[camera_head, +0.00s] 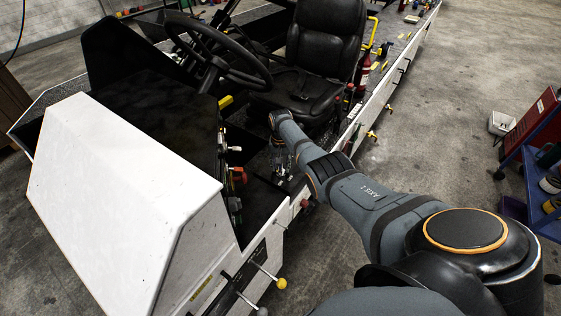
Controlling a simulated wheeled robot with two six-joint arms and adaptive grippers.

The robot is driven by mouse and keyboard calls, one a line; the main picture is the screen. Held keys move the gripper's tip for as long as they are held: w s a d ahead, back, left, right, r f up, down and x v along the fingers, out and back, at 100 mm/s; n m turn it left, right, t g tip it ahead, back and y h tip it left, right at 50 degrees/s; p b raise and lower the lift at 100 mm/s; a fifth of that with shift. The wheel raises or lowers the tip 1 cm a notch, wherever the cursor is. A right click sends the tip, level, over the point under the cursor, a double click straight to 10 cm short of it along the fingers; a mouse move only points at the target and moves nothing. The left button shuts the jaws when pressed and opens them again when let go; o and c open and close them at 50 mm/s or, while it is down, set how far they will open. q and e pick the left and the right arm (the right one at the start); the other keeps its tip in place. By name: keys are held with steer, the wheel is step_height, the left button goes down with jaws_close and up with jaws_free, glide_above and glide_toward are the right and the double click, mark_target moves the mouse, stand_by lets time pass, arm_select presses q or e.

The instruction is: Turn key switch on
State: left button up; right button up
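The control panel (222,160) is the dark face of the white console, turned toward the seat. It carries several small knobs and switches, one of them an orange-red knob (240,175). The key switch is too small to pick out among them. My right arm reaches in from the lower right to the footwell. My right gripper (283,168) hangs just right of the panel, apart from the orange-red knob as far as I can see. Its fingers are small and dark, so I cannot tell whether they are open or shut. My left gripper is out of view.
A steering wheel (218,50) and a black seat (318,45) stand behind the panel. The white console (115,190) fills the left. A lever with a yellow ball (281,284) sticks out low at the front. A blue cart (543,185) stands at the right, with clear floor between.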

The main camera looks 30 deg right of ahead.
step_height(320, 180, up, 12)
steer(key=shift+f, duration=0.1)
stand_by(0.5)
